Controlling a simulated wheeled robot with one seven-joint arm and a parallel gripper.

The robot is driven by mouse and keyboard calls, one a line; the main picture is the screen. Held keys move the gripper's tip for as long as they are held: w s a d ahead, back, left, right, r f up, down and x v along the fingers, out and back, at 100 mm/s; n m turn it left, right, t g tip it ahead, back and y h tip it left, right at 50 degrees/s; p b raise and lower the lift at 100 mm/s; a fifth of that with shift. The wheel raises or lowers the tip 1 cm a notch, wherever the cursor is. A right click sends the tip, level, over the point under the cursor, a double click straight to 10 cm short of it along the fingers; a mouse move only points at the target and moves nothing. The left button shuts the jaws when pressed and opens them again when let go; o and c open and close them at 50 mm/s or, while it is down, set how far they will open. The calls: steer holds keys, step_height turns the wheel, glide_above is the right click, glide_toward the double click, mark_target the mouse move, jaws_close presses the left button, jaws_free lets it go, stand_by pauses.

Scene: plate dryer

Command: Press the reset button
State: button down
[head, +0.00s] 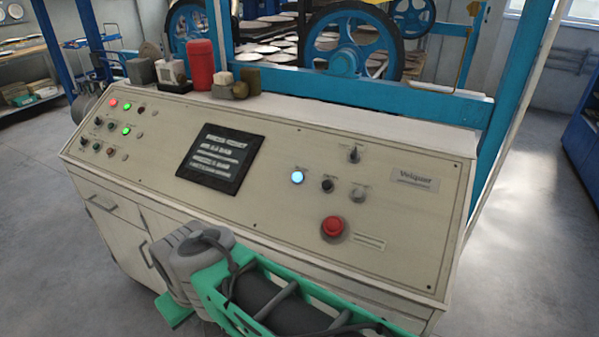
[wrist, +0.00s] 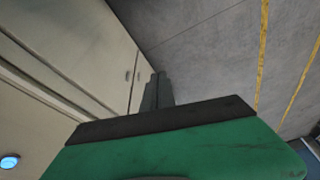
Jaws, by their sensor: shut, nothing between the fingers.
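A beige control panel (head: 270,215) slopes across the head view. A blue lit round button (head: 297,177) is on its right half; its label is too small to read, so I cannot tell whether it is the reset button. It also shows at the lower left edge of the wrist view (wrist: 10,161). My gripper (wrist: 157,82) is shut and empty in the wrist view, with cabinet front and floor beyond its tips. It touches no button. In the head view my arm is in front of the panel's lower edge, and the fingertips cannot be made out.
A black knob (head: 327,186), a grey knob (head: 358,195) and a red mushroom button (head: 333,227) are near the blue button. A dark screen (head: 220,163) is left of it. A red cylinder (head: 201,65) and small blocks stand on the panel's top ledge. Open floor lies right.

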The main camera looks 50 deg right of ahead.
steer(key=w+d+r+m+t+h+p, duration=0.1)
steer(key=w+d+r+m+t, duration=0.15)
steer(key=w+d+m, duration=0.45)
steer(key=w+d+r+m+t+p, duration=0.2)
steer(key=w+d+r+m, duration=0.25)
steer(key=d, duration=0.45)
steer(key=d+r+m+t+h, duration=0.1)
steer(key=d+r+m+h, duration=0.1)
steer(key=d+r+m, duration=0.2)
steer(key=s+d+r+m+t+h+p, duration=0.1)
steer(key=d+r+m, duration=0.3)
steer(key=d+m, duration=0.5)
steer(key=d+t, duration=0.1)
steer(key=d, duration=0.7)
steer(key=shift+s+m+h, duration=0.25)
steer(key=shift+m+h, duration=0.1)
steer(key=shift+h, duration=0.05)
steer(key=shift+t, duration=0.25)
